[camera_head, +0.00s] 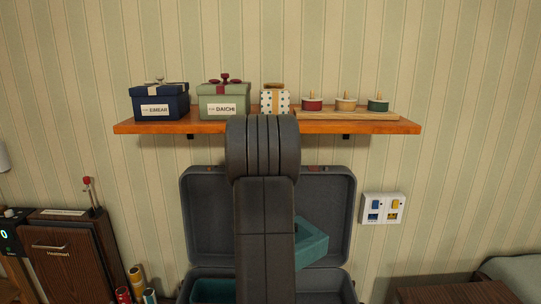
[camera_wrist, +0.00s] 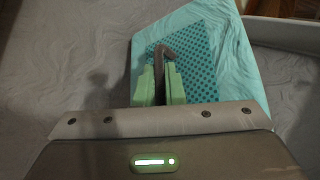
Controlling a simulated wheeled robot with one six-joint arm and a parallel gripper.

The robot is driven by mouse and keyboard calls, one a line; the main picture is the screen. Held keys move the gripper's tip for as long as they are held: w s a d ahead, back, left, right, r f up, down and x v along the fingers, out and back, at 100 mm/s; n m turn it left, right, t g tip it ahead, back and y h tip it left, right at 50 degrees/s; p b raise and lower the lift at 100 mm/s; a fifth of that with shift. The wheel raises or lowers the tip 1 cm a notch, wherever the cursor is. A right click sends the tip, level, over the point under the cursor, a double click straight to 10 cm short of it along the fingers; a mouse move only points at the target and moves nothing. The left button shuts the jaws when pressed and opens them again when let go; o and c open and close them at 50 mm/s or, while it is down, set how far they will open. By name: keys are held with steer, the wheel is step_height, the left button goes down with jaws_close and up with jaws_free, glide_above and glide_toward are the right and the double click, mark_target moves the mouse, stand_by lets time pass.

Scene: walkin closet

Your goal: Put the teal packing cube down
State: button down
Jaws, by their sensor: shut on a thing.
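The teal packing cube (camera_head: 312,246) shows tilted at the right of my arm in the head view, in front of the open suitcase's lid. In the wrist view the cube (camera_wrist: 226,62) has a dotted mesh top and a dark loop handle (camera_wrist: 164,50). My gripper (camera_wrist: 161,82) is shut on this handle, with its pale green fingers on either side. My arm hides the gripper and part of the cube in the head view. The grey suitcase (camera_head: 205,215) stands open below the shelf. Whether the cube touches the suitcase, I cannot tell.
Another teal item (camera_head: 212,291) lies in the suitcase's lower left. A wooden shelf (camera_head: 215,127) above holds gift boxes and small pots. A dark wooden hamper (camera_head: 65,255) and several rolls (camera_head: 137,284) stand at left. A switch panel (camera_head: 382,208) is on the wall at right.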

mark_target(306, 269)
steer(key=a+r+p, duration=0.1)
steer(key=s+a+r+n+y+p, duration=0.1)
steer(key=p, duration=0.1)
steer(key=a+r+n+t+y+p, duration=0.1)
steer(key=r, duration=0.1)
steer(key=shift+s, duration=0.15)
steer(key=shift+s+a+r+n+t+y+p, duration=0.35)
steer(key=shift+s+a+n+p, duration=0.35)
steer(key=shift+p, duration=0.5)
steer(key=shift+a+y, duration=0.25)
steer(key=shift+a, duration=0.05)
steer(key=shift+f, duration=0.15)
